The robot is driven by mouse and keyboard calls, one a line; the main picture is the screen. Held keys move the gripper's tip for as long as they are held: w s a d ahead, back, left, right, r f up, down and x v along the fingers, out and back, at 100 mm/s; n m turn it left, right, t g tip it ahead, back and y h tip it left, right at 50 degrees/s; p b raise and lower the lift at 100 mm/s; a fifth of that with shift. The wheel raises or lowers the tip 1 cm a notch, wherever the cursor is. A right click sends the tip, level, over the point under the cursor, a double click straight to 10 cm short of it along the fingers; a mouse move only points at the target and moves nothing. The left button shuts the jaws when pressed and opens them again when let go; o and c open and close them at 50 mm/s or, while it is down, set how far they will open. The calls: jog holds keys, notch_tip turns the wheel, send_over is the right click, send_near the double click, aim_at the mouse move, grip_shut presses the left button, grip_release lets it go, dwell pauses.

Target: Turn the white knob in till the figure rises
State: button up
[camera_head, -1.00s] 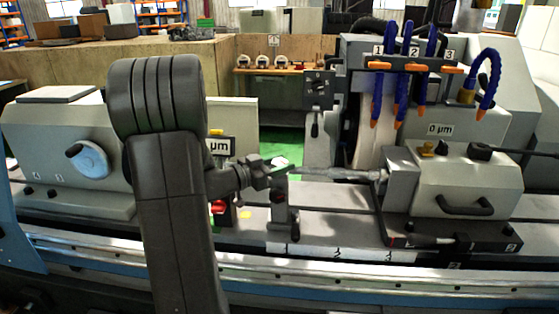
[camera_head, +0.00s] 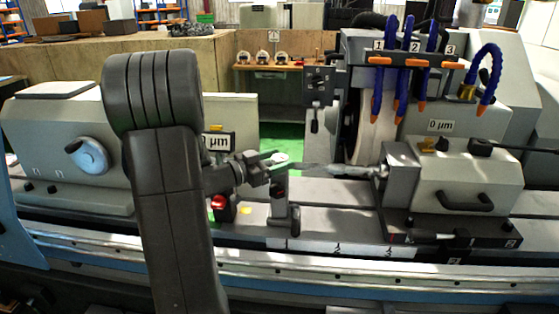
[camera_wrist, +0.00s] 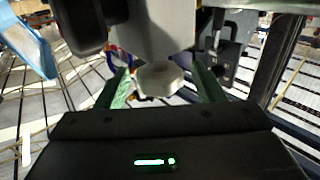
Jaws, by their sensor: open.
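The white knob (camera_wrist: 160,80) is pale and many-sided in the wrist view, below a grey block. My gripper (camera_wrist: 161,70) is open, with one green finger on each side of the knob. Gaps show between knob and fingers. In the head view my gripper (camera_head: 279,160) is at the small upright stand in the middle of the machine, where the knob is too small to make out clearly. A display reading 0 µm (camera_head: 440,126) is on the right-hand housing. A second µm display (camera_head: 218,143) is partly hidden by my arm, its figure covered.
The grinding wheel (camera_head: 374,135) and blue coolant hoses (camera_head: 401,75) stand behind, right of my gripper. The right-hand headstock (camera_head: 465,180) has a black handle. A red button (camera_head: 218,202) is below my wrist. The rail (camera_head: 340,262) runs along the front.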

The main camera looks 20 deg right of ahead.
jog(key=s+a+b, duration=0.1)
jog(key=a+b, duration=0.1)
jog(key=a, duration=1.1)
jog(key=shift+s, duration=0.35)
jog(key=shift+d, duration=0.15)
dwell(0.9)
